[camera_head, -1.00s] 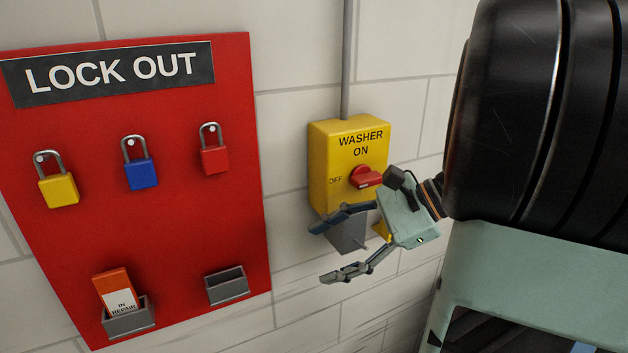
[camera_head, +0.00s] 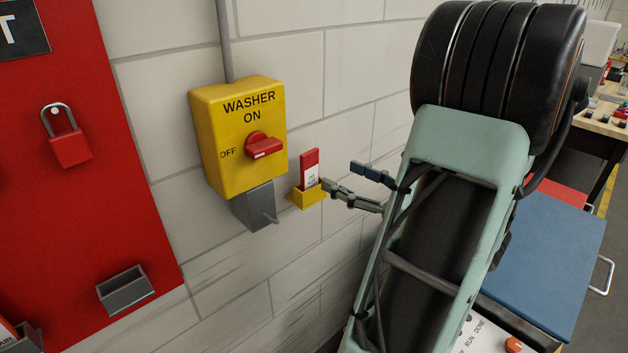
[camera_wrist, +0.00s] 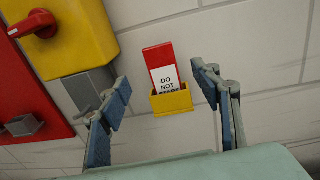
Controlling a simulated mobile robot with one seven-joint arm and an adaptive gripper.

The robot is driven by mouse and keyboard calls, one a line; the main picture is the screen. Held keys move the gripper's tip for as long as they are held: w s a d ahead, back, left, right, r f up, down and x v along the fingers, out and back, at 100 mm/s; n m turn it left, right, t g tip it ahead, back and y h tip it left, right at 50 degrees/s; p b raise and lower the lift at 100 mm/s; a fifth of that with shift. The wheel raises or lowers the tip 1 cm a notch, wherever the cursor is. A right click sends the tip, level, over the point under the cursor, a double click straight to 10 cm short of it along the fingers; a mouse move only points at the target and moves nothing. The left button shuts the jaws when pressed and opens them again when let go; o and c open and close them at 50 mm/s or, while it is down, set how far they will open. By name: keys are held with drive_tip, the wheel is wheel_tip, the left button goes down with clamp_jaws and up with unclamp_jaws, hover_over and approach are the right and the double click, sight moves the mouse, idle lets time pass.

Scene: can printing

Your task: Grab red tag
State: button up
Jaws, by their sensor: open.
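The red tag (camera_head: 310,160) has a white label and stands upright in a small yellow holder (camera_head: 307,198) on the wall, right of the yellow washer switch box. In the wrist view the red tag (camera_wrist: 159,58) reads "DO NOT START", its lower part hidden in the yellow holder (camera_wrist: 172,104). My gripper (camera_head: 340,178) is open and empty, just right of the tag in the head view. In the wrist view my gripper (camera_wrist: 164,92) has one finger on each side of the tag and holder, with gaps between; I cannot tell the remaining depth.
The yellow washer box (camera_head: 236,135) with its red knob (camera_head: 264,146) and grey lower part (camera_head: 256,206) is left of the tag. The red lockout board (camera_head: 95,215) holds a red padlock (camera_head: 70,148) and grey holder (camera_head: 126,289). A blue surface (camera_head: 545,270) lies right.

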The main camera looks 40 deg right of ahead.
sight(312, 158)
drive_tip(key=w, duration=0.5)
drive_tip(key=shift+a+p, duration=0.35)
drive_tip(key=w, duration=0.1)
drive_tip(key=w+p, duration=0.1)
drive_tip(key=w, duration=0.1)
drive_tip(key=w+a, duration=0.1)
drive_tip(key=w, duration=0.1)
drive_tip(key=shift+r, duration=0.4)
drive_tip(key=shift+w, duration=0.25)
drive_tip(key=c, duration=1.2)
drive_tip(key=shift+o, duration=0.2)
